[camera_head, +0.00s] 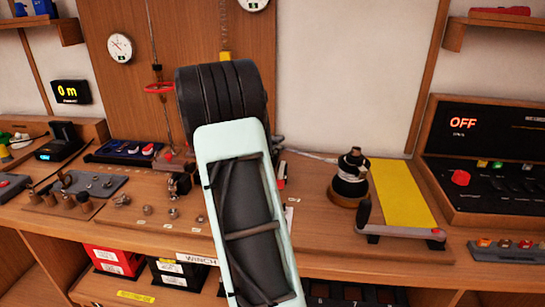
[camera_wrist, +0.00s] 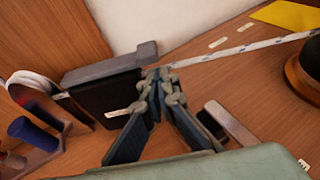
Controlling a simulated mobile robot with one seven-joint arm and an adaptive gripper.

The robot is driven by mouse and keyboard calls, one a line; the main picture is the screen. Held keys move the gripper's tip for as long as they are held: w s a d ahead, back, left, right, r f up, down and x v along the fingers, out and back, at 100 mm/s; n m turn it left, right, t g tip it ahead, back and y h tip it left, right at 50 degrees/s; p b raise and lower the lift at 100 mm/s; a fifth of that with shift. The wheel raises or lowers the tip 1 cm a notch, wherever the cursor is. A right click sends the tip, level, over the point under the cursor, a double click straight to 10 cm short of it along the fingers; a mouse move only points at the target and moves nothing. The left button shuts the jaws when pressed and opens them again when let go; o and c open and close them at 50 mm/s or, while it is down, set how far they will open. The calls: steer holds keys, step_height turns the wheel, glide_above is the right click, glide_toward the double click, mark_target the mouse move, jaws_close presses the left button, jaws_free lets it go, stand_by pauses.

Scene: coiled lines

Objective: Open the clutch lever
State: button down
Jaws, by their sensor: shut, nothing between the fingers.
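In the wrist view the rope clutch has a black body (camera_wrist: 105,92) with a white label. A grey lever (camera_wrist: 110,65) lies along its top, with its thick end towards the middle of the picture. My gripper (camera_wrist: 160,78) is shut and empty. Its fingertips appear beside the lever's thick end; I cannot tell whether they touch it. A white flecked rope (camera_wrist: 240,50) runs right from behind the fingertips towards the winch (camera_wrist: 307,70). In the head view my arm hides the gripper and most of the clutch.
The head view shows the black winch (camera_head: 350,178) right of my arm, with a yellow strip (camera_head: 403,195) beyond it. A control box (camera_head: 490,150) reads OFF. Small fittings (camera_head: 147,211) lie left. The wrist view shows a blue cylinder (camera_wrist: 32,133) in a bracket at left.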

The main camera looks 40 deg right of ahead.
steer(key=shift+r, duration=0.35)
